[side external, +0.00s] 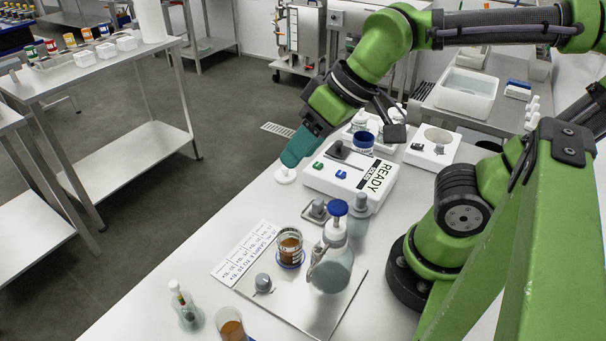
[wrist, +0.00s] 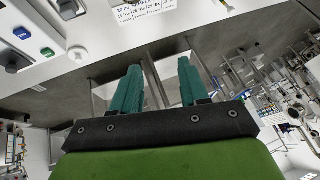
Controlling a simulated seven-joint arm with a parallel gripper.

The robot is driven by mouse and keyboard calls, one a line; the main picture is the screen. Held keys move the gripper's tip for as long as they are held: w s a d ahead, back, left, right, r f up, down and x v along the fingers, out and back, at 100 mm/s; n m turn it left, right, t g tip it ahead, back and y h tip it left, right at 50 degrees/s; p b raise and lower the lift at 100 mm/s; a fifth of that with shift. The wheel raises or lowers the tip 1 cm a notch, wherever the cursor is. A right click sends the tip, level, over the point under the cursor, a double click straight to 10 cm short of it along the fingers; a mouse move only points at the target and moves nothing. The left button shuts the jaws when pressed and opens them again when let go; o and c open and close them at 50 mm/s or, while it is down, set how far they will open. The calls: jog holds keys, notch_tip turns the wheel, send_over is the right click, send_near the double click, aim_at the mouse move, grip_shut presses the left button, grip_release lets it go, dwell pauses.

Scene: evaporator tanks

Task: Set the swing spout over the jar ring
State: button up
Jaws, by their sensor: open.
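My gripper (side external: 297,150) is in the air above the bench near the READY box; in the wrist view its two teal fingers (wrist: 159,72) are apart with nothing between them. A jar with amber contents (side external: 290,245) stands on a metal plate, with a blue ring (side external: 291,263) around its base. Beside it stands a clear blue-capped bottle (side external: 333,268). A grey fitting (side external: 318,208) sits behind the jar. I cannot tell for certain which part is the swing spout. My gripper is apart from all of these.
The white READY box (side external: 350,178) has green and blue buttons. A small white round piece (side external: 285,175) is beside it, under my gripper. A grey knob (side external: 263,282), a small flask (side external: 187,312) and an amber beaker (side external: 230,325) are toward the front. A printed card (side external: 247,252) lies left of the jar.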

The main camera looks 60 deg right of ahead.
aim_at(318, 250)
jog(key=s+a+r+n+g+h, duration=0.2)
jog(key=s+a+r+n+g, duration=0.15)
jog(key=n, duration=0.95)
jog(key=s+a+r+n+g+h, duration=0.1)
jog(key=s+a+r+n+g, duration=0.2)
jog(key=n, duration=1.1)
jog(key=shift+t, duration=0.45)
jog(key=f, duration=1.1)
jog(key=a+f, duration=0.1)
jog(key=f, duration=0.4)
jog(key=shift+s+f, duration=0.3)
jog(key=shift+f, duration=0.1)
grip_shut()
